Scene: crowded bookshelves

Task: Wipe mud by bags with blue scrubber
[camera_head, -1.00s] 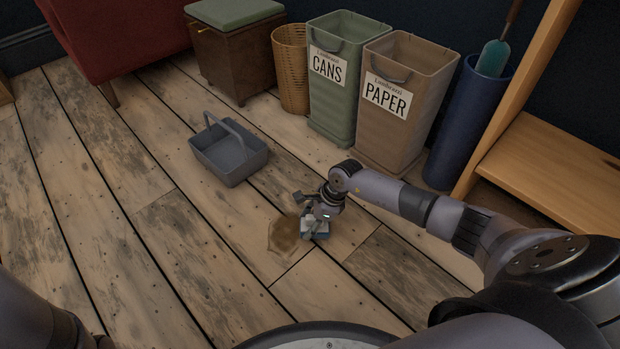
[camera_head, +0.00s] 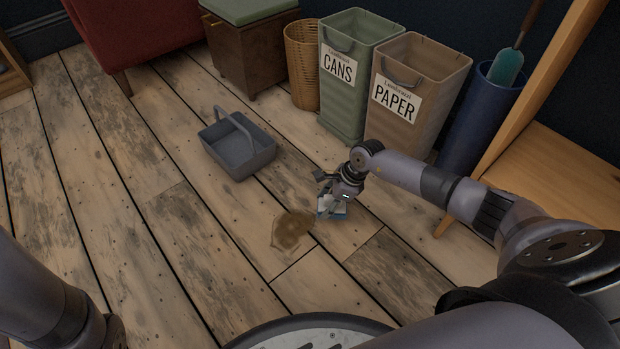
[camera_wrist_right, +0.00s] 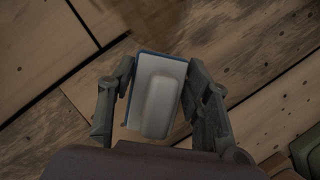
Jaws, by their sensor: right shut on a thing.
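A brown mud patch (camera_head: 293,230) lies on the wooden floor in the head view. Part of a brown patch also shows at the top of the right wrist view (camera_wrist_right: 150,14). My right gripper (camera_head: 333,200) is shut on the blue scrubber (camera_head: 338,214), just to the right of the mud and apart from it in the picture. In the right wrist view the scrubber (camera_wrist_right: 157,95) has a pale back with a raised grip and a blue edge, with a finger on each side. My left arm shows at the lower left, but its gripper is out of view.
A grey caddy (camera_head: 238,148) with a handle stands on the floor beyond the mud. A green CANS bin (camera_head: 345,110), a brown PAPER bin (camera_head: 410,125) and a blue cylinder (camera_head: 480,115) line the back. A wooden shelf (camera_head: 555,170) stands at right. The left floor is clear.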

